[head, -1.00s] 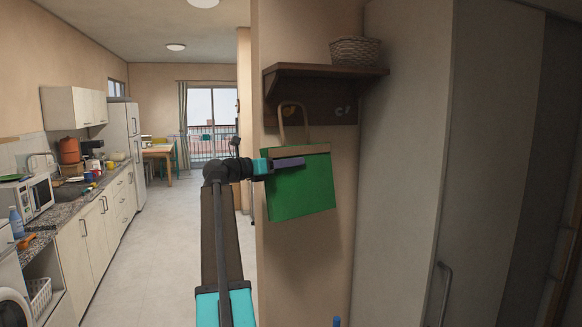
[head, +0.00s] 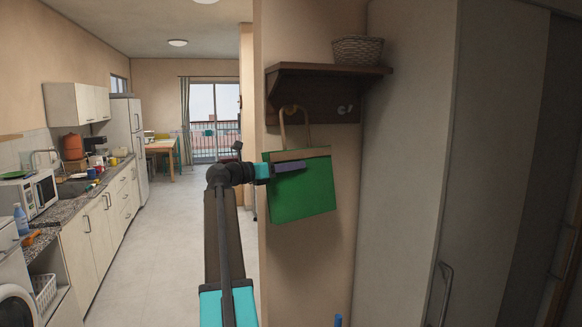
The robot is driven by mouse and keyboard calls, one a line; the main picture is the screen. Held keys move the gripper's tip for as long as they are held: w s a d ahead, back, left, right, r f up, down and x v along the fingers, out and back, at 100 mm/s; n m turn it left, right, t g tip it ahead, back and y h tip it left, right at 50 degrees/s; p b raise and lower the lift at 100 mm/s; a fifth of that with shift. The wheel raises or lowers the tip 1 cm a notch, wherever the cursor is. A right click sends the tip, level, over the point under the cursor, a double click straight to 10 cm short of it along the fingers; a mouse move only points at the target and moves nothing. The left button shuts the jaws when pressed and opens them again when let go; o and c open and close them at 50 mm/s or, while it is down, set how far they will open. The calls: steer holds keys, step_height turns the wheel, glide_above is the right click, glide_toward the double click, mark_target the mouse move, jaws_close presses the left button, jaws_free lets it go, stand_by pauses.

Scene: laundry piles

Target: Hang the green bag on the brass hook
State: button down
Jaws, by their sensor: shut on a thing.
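The green bag (head: 300,193) hangs upright, slightly tilted, in front of the wall below the shelf. It has a tan top edge and a tan loop handle (head: 281,132). My gripper (head: 291,167) is shut on the bag's upper part, reaching in from the left. The brass hook (head: 291,109) is on the dark board under the shelf. The top of the handle overlaps it in the picture; I cannot tell whether the loop is over the hook or only in front of it.
A dark wooden shelf (head: 325,70) juts out above the bag, with a wicker basket (head: 358,50) on it. A grey cabinet (head: 405,180) stands at the right. The kitchen floor at left is open.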

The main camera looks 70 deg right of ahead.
steer(key=c, duration=1)
jaws_free()
steer(key=shift+a, duration=0.1)
